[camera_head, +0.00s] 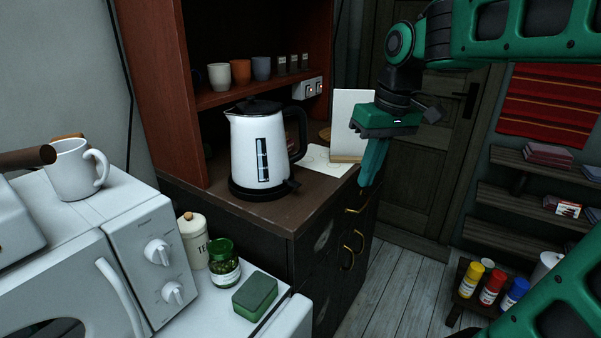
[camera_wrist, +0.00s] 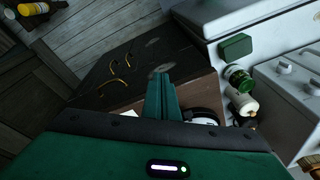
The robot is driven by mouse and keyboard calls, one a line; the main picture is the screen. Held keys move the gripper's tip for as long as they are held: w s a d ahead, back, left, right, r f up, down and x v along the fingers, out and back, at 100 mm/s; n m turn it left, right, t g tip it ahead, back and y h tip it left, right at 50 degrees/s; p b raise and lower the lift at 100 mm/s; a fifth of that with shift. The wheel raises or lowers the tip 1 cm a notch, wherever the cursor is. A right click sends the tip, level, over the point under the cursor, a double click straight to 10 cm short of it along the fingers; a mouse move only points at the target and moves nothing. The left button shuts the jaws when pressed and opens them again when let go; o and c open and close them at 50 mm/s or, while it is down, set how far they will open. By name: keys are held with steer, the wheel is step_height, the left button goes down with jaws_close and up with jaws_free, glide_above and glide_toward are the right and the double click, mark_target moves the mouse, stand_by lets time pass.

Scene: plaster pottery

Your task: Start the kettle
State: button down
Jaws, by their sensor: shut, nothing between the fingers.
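The kettle (camera_head: 262,150) is white with a black lid, handle and base. It stands upright on the brown counter (camera_head: 270,211), in front of the open shelf. A black lever (camera_head: 291,184) sticks out low on its right side, by the base. My gripper (camera_head: 369,184) is shut and empty, pointing down to the right of the kettle, near the counter's right edge and apart from the kettle. In the wrist view, my shut fingers (camera_wrist: 162,76) point toward the dark cabinet front, and part of the kettle (camera_wrist: 201,115) shows beside them, mostly hidden by my gripper body.
A white board (camera_head: 351,122) stands on the counter behind my gripper. Cups (camera_head: 240,72) line the shelf above, near a wall socket (camera_head: 313,88). A white microwave (camera_head: 110,245), jars (camera_head: 223,262) and a green box (camera_head: 255,295) are at lower left.

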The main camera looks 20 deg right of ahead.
steer(key=w+a+r+n, duration=0.6)
steer(key=w+a+r, duration=0.3)
steer(key=w, duration=0.1)
steer(key=shift+w+t+y, duration=0.2)
steer(key=shift+t+y, duration=0.1)
steer(key=shift+y, duration=0.1)
glide_above(297, 184)
steer(key=f, duration=1.2)
steer(key=shift+s+d+f, duration=0.1)
steer(key=shift+s+d, duration=0.05)
steer(key=shift+s, duration=0.15)
steer(key=shift+f, duration=0.7)
steer(key=shift+s+f, duration=0.1)
steer(key=shift+f, duration=0.5)
steer(key=shift+r, duration=0.1)
